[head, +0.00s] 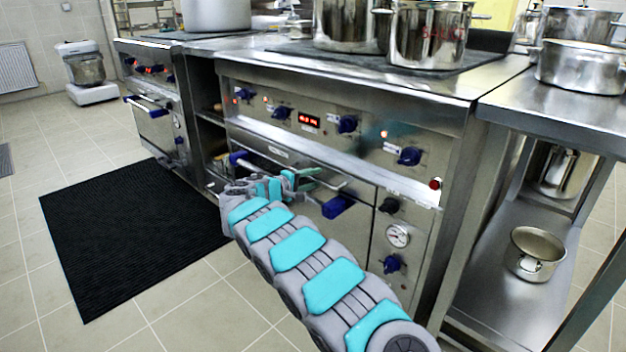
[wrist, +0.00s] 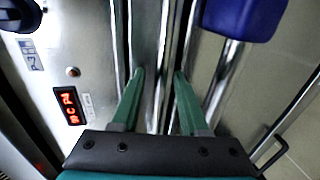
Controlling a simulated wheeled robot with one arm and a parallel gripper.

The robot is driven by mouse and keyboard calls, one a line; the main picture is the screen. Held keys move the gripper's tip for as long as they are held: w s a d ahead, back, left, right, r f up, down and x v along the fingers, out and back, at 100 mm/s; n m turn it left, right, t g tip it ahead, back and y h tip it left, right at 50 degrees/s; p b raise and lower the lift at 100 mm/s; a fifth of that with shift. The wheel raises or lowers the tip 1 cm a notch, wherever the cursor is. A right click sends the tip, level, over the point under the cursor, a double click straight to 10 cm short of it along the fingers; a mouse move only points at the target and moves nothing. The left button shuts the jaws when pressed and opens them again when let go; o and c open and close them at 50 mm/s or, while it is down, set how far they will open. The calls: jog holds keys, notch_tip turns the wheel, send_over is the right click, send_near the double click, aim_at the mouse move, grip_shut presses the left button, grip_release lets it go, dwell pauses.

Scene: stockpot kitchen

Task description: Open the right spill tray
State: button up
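The right stove's front has a long steel lip (head: 340,164) under its control panel, which I take for the right spill tray's front; it looks closed. My gripper (head: 300,180) is at this front, just below the panel and near the blue-ended oven handle. In the wrist view my gripper (wrist: 160,78) has two green fingers standing apart. A narrow steel edge (wrist: 163,35) runs lengthwise between them. I cannot tell whether the fingers touch it. My gripper and arm hide part of the front below the lip in the head view.
The blue oven handle end (head: 337,207) sticks out close to my gripper; it also shows in the wrist view (wrist: 243,14). Blue knobs (head: 347,124) line the panel above. A black mat (head: 130,235) lies on the floor at left. Steel pots (head: 430,35) stand on top.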

grip_shut()
dwell(1.2)
